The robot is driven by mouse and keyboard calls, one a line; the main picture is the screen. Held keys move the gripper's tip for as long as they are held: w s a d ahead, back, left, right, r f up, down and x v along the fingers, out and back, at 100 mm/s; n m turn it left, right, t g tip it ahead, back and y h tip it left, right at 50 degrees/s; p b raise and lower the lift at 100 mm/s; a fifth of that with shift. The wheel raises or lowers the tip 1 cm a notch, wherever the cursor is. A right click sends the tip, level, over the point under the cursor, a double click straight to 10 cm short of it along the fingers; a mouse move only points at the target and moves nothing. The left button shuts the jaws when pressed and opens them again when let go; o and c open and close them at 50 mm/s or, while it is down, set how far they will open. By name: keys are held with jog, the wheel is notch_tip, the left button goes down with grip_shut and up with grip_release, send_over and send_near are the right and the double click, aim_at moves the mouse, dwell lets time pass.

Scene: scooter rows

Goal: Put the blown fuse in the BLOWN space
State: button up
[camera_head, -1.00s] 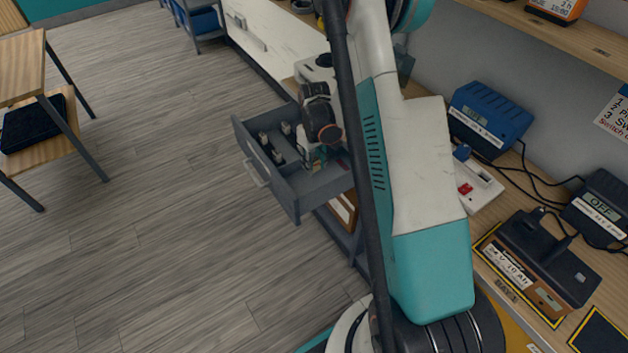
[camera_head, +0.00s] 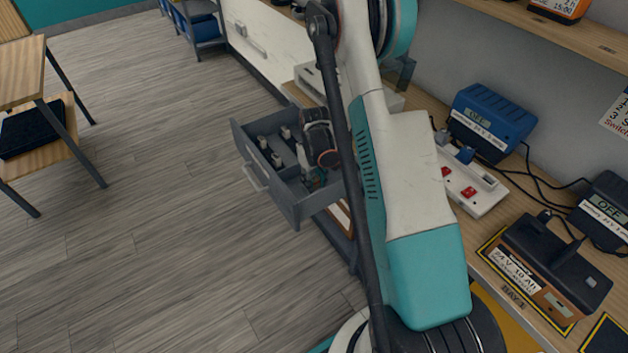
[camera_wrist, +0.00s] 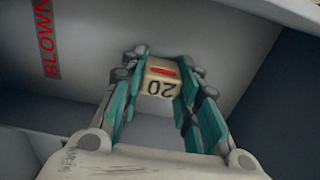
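In the wrist view my gripper (camera_wrist: 163,82) has its teal fingers on both sides of a small cream fuse (camera_wrist: 159,88) marked 20 with a red bar, and appears shut on it. The red BLOWN label (camera_wrist: 46,40) lies on a grey drawer surface to the left of the fuse. In the head view the grey drawer (camera_head: 265,190) is pulled open, and my gripper (camera_head: 317,182) is down inside its right part. The fuse is hidden there by my gripper and arm. Whether the fuse touches the drawer floor I cannot tell.
Several small fuse-like pieces (camera_head: 276,158) stand in the drawer's left part. Grey drawer walls and a divider (camera_wrist: 60,112) surround my gripper closely. The workbench (camera_head: 430,110) at right carries chargers, a power strip (camera_head: 470,188) and cables.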

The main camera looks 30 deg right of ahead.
aim_at(314, 178)
jog(key=o, duration=0.4)
notch_tip(314, 178, up, 12)
jog(key=p, duration=0.4)
jog(key=shift+r, duration=0.15)
